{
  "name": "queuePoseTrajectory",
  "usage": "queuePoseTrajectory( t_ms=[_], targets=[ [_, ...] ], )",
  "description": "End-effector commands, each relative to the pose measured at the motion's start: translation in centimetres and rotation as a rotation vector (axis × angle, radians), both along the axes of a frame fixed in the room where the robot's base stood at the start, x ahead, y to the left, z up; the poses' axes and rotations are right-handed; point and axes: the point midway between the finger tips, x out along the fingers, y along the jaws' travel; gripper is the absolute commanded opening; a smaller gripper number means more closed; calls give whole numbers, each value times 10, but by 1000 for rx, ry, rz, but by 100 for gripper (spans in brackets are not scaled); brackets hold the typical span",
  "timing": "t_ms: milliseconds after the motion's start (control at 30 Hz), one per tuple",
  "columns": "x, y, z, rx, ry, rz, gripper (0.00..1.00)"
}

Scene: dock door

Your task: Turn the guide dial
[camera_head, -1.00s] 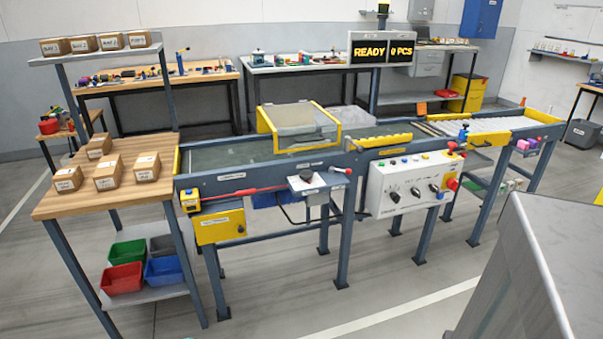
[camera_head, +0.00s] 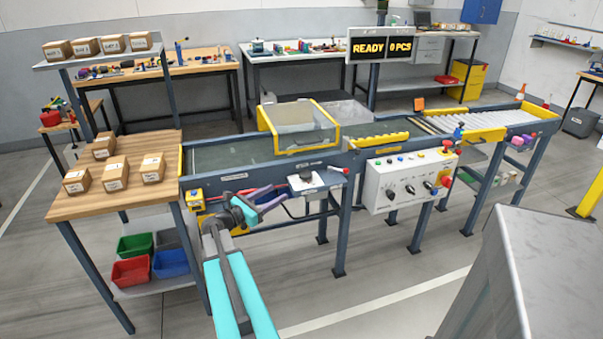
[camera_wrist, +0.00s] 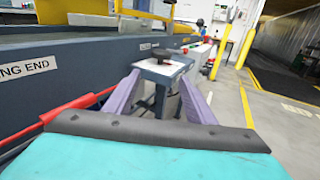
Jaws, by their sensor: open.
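A black dial (camera_head: 307,176) sits on a white-topped small box fixed to the front side of the conveyor; I take it for the guide dial, though its label is too small to read. In the wrist view the dial (camera_wrist: 163,57) is straight ahead, just beyond the fingertips. My gripper (camera_head: 279,196) has purple fingers and is to the left of the dial, apart from it. In the wrist view my gripper (camera_wrist: 160,84) is open, with nothing held between the fingers.
A red-handled lever (camera_head: 340,170) is just right of the dial. A white control panel (camera_head: 412,180) with several knobs hangs farther right. A red bar (camera_wrist: 70,118) runs along the conveyor at left. A wooden table (camera_head: 120,199) with boxes stands left.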

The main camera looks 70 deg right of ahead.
Motion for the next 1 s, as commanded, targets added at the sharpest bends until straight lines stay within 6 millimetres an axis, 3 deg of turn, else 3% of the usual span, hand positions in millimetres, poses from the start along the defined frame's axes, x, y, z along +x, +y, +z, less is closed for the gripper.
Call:
queuePoseTrajectory(
  t_ms=[100,633,1000],
  targets=[
    [-4,-6,12,-14,28,-5,50],
    [-6,-12,12,-14,29,-4,50],
    [-23,-52,12,-15,28,-5,50]
  ],
)
